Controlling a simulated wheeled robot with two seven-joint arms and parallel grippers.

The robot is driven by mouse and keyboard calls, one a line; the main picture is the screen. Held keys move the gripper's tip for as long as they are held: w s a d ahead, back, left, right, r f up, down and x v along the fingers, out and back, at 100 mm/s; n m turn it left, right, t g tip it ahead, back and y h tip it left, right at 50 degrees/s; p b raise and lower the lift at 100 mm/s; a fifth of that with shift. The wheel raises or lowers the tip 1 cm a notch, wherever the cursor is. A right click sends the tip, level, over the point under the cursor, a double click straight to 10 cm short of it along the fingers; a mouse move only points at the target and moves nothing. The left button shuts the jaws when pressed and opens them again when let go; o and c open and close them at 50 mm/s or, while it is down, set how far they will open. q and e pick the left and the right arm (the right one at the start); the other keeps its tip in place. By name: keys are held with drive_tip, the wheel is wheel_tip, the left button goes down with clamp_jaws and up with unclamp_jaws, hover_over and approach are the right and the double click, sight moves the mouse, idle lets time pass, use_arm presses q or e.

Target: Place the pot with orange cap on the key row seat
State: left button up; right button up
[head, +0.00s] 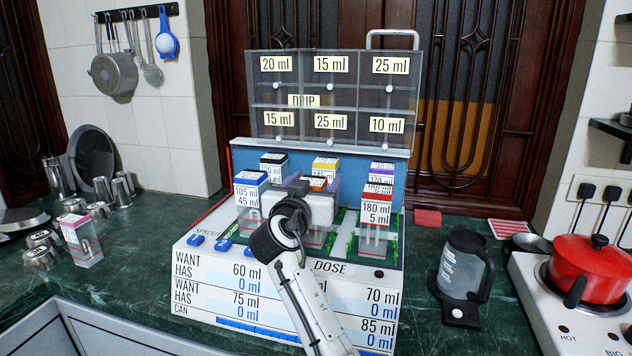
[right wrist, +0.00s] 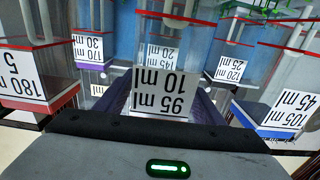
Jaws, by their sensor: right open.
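A pot with an orange-red cap (head: 316,184) stands in the middle of the purifier's front row. Its 95 ml / 10 ml label (right wrist: 165,93) faces the right wrist view. My right gripper (head: 314,190) has its dark purple fingers apart, one on each side of this pot; whether they touch it I cannot tell. Behind it is a pot with a yellow-orange cap (head: 325,162). I cannot tell which place is the key row seat. My left gripper is not in view.
A blue-capped pot (head: 250,192) and a red-capped pot (head: 376,209) flank the middle pot closely. Black-capped (head: 272,164) and purple-capped (head: 382,172) pots stand behind. A loose pot (head: 82,240) is on the left counter. A jug (head: 463,270) and red saucepan (head: 595,268) stand right.

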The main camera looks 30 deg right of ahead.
use_arm(q)
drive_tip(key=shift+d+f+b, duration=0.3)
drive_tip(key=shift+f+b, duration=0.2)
drive_tip(key=shift+b, duration=0.65)
use_arm(e)
drive_tip(key=v, duration=1.2)
drive_tip(key=shift+s, duration=0.1)
